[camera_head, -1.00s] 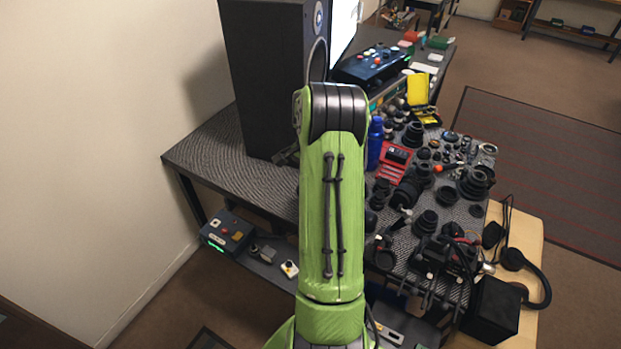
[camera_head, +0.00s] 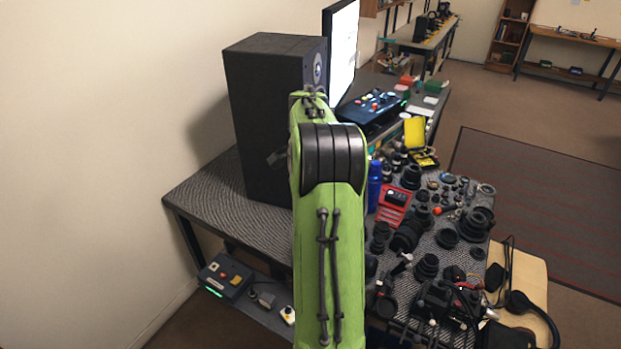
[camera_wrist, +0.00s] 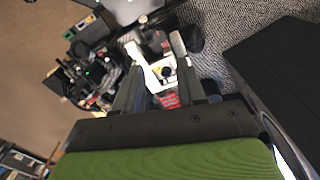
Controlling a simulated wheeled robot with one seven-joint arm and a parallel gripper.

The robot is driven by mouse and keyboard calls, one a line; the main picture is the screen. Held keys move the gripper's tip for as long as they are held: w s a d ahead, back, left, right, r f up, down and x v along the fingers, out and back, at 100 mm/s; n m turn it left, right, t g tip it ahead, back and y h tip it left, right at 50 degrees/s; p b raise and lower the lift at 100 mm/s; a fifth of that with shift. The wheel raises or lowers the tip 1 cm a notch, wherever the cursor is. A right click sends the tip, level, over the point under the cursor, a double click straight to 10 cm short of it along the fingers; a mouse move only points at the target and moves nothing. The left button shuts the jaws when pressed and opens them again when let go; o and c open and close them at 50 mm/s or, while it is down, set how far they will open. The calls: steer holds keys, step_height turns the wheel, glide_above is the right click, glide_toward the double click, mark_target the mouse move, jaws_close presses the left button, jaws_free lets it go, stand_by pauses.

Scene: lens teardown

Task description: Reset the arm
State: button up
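My green arm rises in front of the table in the camera_head view, and its end is hidden behind its black joint. In the camera_wrist view my gripper (camera_wrist: 156,46) has its two fingers apart. A pale thing with a dark round spot (camera_wrist: 165,72) shows between them. I see no clear grip on it, and it looks to lie below the fingers.
A black speaker (camera_head: 262,125) stands close to my arm on the dark textured table (camera_head: 215,190). A bright monitor (camera_head: 343,50) is behind it. A blue bottle (camera_head: 374,186), a red case (camera_head: 393,205) and several black lens parts (camera_head: 427,267) crowd the right.

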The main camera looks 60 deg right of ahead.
step_height(320, 180, up, 3)
steer(key=shift+f, duration=0.15)
stand_by(0.4)
steer(key=a+r+n+t+h, duration=0.1)
steer(key=a+r+n, duration=0.35)
steer(key=a, duration=0.55)
steer(key=a+r+n+t+h, duration=0.1)
steer(key=a+r+n, duration=0.35)
steer(key=a, duration=0.65)
steer(key=s+a+f+n+t+y, duration=0.1)
steer(key=s+a+f+n, duration=0.1)
steer(key=s+a+n, duration=0.3)
steer(key=s+a+f+n+t+y, duration=0.1)
steer(key=s+a+n+t, duration=0.1)
steer(key=s+a+n, duration=0.4)
steer(key=a, duration=0.3)
steer(key=shift+s+a+f+t, duration=0.3)
steer(key=shift+s+a+f, duration=0.05)
steer(key=shift+s, duration=0.05)
